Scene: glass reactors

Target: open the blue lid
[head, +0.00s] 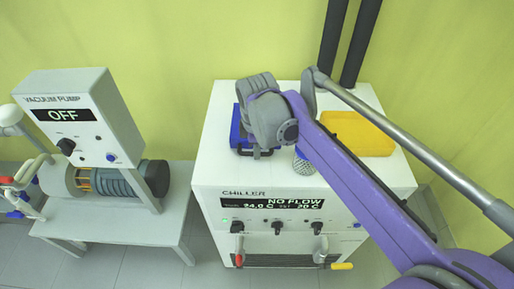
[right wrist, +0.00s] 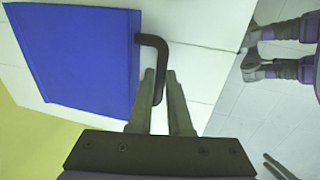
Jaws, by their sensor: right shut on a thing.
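The blue lid (head: 236,132) is on the white top of the chiller, at its left. The grey wrist of my right arm covers much of it in the head view. In the right wrist view the blue lid (right wrist: 82,55) shows as a large flat panel with a dark bent handle (right wrist: 153,41) on its edge. My right gripper (right wrist: 161,80) is shut on the handle's free end, with one finger on each side. The lid looks flat on the top; I cannot tell if it is slightly raised.
A yellow lid (head: 360,134) lies on the right of the chiller (head: 215,165). My purple right arm crosses above the top. Knobs and pipe fittings are on the chiller's front. A vacuum pump (head: 75,120) stands on a white table at the left. Two black pipes (head: 345,40) rise behind.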

